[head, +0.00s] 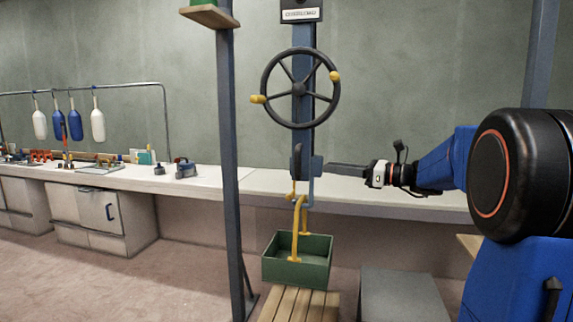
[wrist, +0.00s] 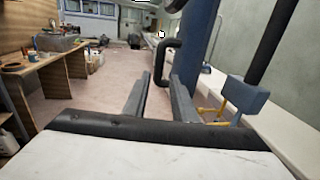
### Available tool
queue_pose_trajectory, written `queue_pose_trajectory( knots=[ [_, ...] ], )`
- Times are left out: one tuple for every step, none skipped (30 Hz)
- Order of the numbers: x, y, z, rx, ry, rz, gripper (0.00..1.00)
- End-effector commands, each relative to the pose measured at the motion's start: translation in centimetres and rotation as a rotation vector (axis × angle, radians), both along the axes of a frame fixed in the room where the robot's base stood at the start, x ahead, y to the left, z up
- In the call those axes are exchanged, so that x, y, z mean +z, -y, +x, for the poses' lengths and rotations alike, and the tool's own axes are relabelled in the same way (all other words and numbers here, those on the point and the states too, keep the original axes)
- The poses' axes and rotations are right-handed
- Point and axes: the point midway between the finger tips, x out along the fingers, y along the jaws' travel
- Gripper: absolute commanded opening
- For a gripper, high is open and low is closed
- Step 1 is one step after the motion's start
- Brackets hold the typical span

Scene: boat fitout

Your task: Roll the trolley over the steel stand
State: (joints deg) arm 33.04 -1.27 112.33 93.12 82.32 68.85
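A blue upright column (head: 299,128) carries a spoked hand wheel (head: 299,89) with yellow knobs; I take it as part of the trolley, whose top is out of frame. A dark loop handle (wrist: 172,58) on the column shows in the wrist view, ahead of my fingers. Yellow hook parts (head: 299,226) hang below the column into a green box (head: 297,272). A grey flat-topped block (head: 402,298), apparently the steel stand, is right of the box. My gripper (head: 330,169) is at the column's right side; its fingers (wrist: 159,95) are apart with nothing visibly held.
The green box rests on a wooden slatted platform (head: 292,306). A dark post (head: 229,150) stands left of the column. A long white bench (head: 215,180) runs along the wall behind. A wooden bench (wrist: 60,65) is at left in the wrist view, beside open floor (wrist: 108,85).

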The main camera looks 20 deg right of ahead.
Motion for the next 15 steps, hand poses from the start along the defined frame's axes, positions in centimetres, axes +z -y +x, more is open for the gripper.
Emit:
queue_pose_trajectory(
  knots=[
    [0.0, -0.5, 0.4, 0.003, 0.000, 0.000, 0.25],
    [0.0, -0.9, 0.6, 0.004, 0.000, -0.001, 0.25],
    [0.0, -1.4, 1.0, 0.004, 0.000, -0.001, 0.25],
    [0.0, -1.7, 1.3, 0.004, 0.000, -0.001, 0.25],
    [0.0, -2.0, 1.6, 0.004, 0.000, -0.001, 0.25],
    [0.0, -2.5, 2.0, 0.005, 0.000, -0.001, 0.25],
    [0.0, -2.8, 2.3, 0.004, 0.000, -0.001, 0.25],
    [0.0, -3.2, 2.6, 0.004, 0.000, -0.001, 0.25],
    [-0.1, -3.7, 3.0, 0.005, 0.000, -0.001, 0.25],
    [-0.1, -4.0, 3.3, 0.004, -0.001, -0.002, 0.25],
    [-0.1, -4.3, 3.6, 0.004, -0.001, -0.002, 0.25],
    [-0.1, -4.9, 4.1, 0.005, -0.001, -0.002, 0.25],
    [-0.1, -5.2, 4.4, 0.005, -0.001, -0.002, 0.25],
    [-0.1, -5.5, 4.7, 0.004, -0.001, -0.002, 0.25],
    [-0.1, -6.1, 5.1, 0.005, -0.001, -0.002, 0.25]
  ],
)
